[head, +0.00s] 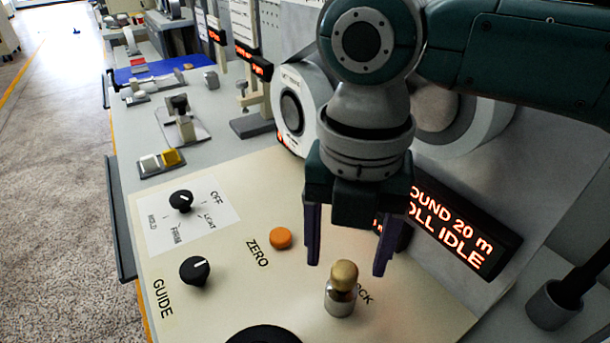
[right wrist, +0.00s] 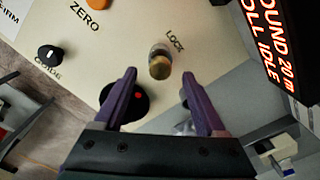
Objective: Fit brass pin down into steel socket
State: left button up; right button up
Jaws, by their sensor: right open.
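The brass pin (head: 344,274) has a rounded brass head and stands upright at the steel socket (head: 340,301) by the LOCK label on the cream panel. The brass head shows above the socket's rim; how deep the pin sits inside is hidden. My right gripper (head: 346,267) is open above the panel, its purple fingers pointing down. In the right wrist view, the brass pin (right wrist: 161,69) lies between the lines of the two fingers and the steel socket (right wrist: 158,50) shows just beyond it. The fingers appear apart from the pin. My left gripper is not in view.
The cream panel bears an orange ZERO button (head: 280,238), a black GUIDE knob (head: 195,270), a black selector knob (head: 181,201) and a dark round part (head: 264,335) at the front. A lit display (head: 450,233) stands right of the gripper. Bare panel surrounds the socket.

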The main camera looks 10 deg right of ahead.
notch_tip(320, 180, up, 6)
jog(key=shift+r, duration=0.25)
